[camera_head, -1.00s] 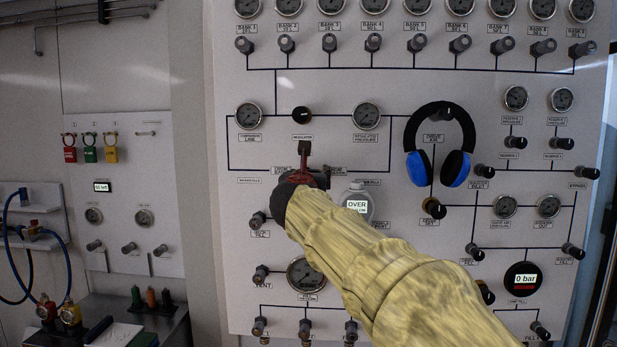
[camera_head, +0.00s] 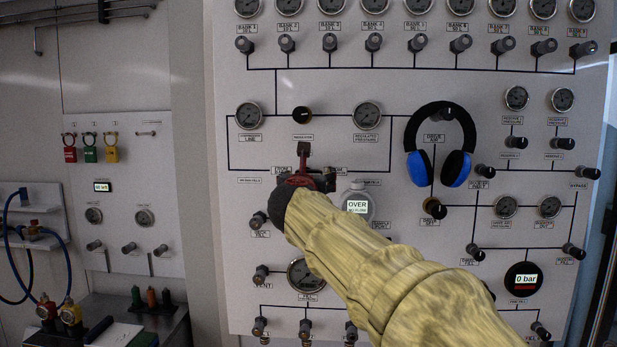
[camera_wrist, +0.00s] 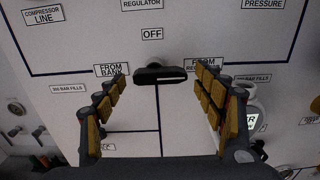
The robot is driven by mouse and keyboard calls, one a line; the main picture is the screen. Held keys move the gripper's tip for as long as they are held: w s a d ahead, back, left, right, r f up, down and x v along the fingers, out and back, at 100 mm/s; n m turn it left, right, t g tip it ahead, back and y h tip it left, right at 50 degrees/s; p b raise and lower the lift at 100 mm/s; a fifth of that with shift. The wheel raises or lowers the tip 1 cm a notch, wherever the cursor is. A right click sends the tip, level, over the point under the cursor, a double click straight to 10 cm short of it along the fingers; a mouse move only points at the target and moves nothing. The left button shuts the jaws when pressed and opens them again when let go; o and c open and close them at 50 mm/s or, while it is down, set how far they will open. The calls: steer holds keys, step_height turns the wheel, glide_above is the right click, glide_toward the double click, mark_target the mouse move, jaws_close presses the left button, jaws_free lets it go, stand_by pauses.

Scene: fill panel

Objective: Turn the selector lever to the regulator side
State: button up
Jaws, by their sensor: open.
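The selector lever (camera_wrist: 160,75) is a short black handle with a white line, seen in the wrist view. It lies roughly level, its white line toward the right. The label OFF is above it, FROM BANK is at its left and FROM REGULATOR, partly covered by a finger, at its right. My gripper (camera_wrist: 158,82) is open, one finger on each side of the lever, with visible gaps between lever and fingers. In the head view my gripper (camera_head: 303,176) is at the panel, and it and my arm hide most of the lever.
The upright panel (camera_head: 340,85) carries gauges and knobs all around. Blue-and-black headphones (camera_head: 467,150) hang at the right of my arm. A grey gauge reading OVER (camera_head: 357,207) is close at the right of my gripper. A regulator knob (camera_head: 302,115) is above.

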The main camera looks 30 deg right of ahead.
steer(key=v, duration=1)
steer(key=shift+s+a, duration=0.25)
steer(key=shift+s, duration=0.05)
